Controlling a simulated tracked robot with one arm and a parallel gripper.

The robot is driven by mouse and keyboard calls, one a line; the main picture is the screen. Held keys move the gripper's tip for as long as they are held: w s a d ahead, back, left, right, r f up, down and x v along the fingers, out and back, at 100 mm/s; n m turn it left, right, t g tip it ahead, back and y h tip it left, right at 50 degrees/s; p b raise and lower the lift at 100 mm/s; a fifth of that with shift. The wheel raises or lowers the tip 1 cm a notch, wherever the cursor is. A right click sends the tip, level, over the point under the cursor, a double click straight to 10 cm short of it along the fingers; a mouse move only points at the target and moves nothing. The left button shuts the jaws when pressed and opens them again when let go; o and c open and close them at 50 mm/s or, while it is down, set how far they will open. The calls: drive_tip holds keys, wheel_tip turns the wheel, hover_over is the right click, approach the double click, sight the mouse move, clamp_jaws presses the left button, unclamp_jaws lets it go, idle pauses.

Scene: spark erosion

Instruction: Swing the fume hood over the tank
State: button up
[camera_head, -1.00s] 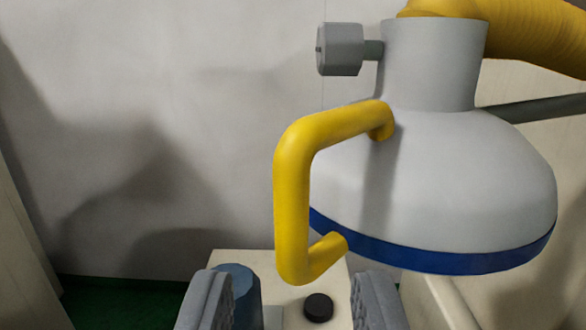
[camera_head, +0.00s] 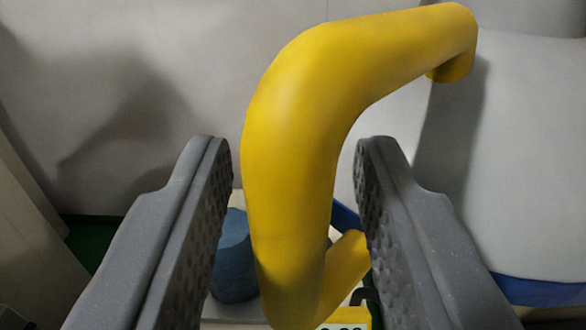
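The fume hood (camera_head: 515,150) is a pale grey dome with a blue lower rim, at the right and partly cut off by the frame. Its thick yellow handle (camera_head: 290,150) fills the middle of the view, bent out toward me. My gripper (camera_head: 298,165) is open, with one grey ridged finger on each side of the handle's upright part. Gaps show between the fingers and the handle, so it is not clamped. I cannot make out the tank for certain.
A blue cylindrical object (camera_head: 233,258) stands behind and below the handle. A small yellow item with dark markings (camera_head: 352,318) shows at the bottom edge. A plain grey wall (camera_head: 110,90) is behind, with a pale panel (camera_head: 35,240) at the left.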

clamp_jaws()
drive_tip(key=shift+d, duration=0.1)
drive_tip(key=shift+s, duration=0.1)
